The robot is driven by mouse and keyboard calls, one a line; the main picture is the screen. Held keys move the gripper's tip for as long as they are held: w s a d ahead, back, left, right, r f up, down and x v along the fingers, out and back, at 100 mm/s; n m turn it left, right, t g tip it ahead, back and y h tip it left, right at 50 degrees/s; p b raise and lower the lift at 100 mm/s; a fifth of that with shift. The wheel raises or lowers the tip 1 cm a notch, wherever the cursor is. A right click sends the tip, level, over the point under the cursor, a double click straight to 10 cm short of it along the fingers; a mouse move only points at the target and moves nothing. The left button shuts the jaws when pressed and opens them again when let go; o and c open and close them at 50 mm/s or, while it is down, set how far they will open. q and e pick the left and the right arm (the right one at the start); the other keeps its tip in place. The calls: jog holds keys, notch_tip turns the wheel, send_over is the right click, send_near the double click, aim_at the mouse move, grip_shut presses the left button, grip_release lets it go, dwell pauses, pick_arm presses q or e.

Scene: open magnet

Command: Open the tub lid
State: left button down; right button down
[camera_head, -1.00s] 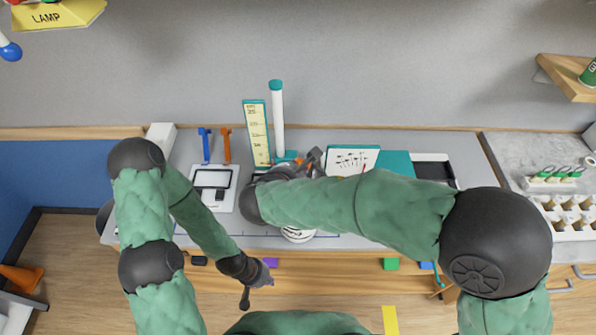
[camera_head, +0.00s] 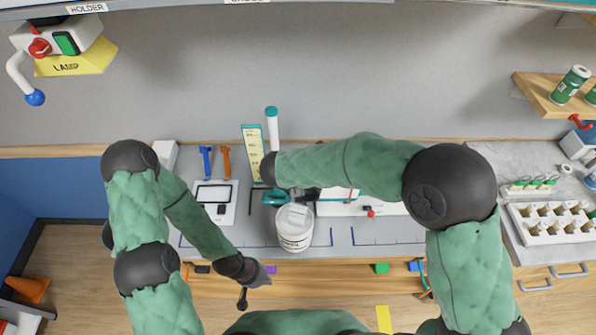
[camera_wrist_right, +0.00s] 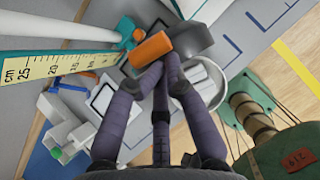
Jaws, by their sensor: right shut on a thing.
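A white tub (camera_head: 295,240) stands upright near the front edge of the bench, just in front of my right gripper in the head view. Its white top (camera_head: 297,215) shows, but I cannot make out the lid's seam. The tub's pale round rim (camera_wrist_right: 214,82) shows partly behind the fingers in the right wrist view. My right gripper (camera_wrist_right: 160,75) is shut on an orange and dark grey block (camera_wrist_right: 153,47), close beside the tub. In the head view my right forearm partly hides that gripper. My left gripper (camera_head: 255,286) hangs in front of the bench with its fingers apart, empty.
A yellow ruler board (camera_head: 254,150) and a white post with a teal cap (camera_head: 272,130) stand behind the tub. A white cavity tray (camera_head: 560,222) is far right. The front bench right of the tub is clear.

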jog(key=shift+w+d+r+g+p, duration=0.15)
jog(key=shift+w+p, duration=0.15)
jog(key=shift+p, duration=0.1)
jog(key=shift+w+d+r+g+p, duration=0.1)
jog(key=shift+w+g+p, duration=0.05)
jog(key=shift+w+p, duration=0.2)
jog(key=shift+w+d+f, duration=0.1)
jog(key=shift+w+d, duration=0.1)
jog(key=shift+w, duration=0.3)
jog(key=shift+w+d+f, duration=0.1)
jog(key=shift+w+d, duration=0.05)
jog(key=shift+w, duration=0.35)
jog(key=shift+s, duration=0.2)
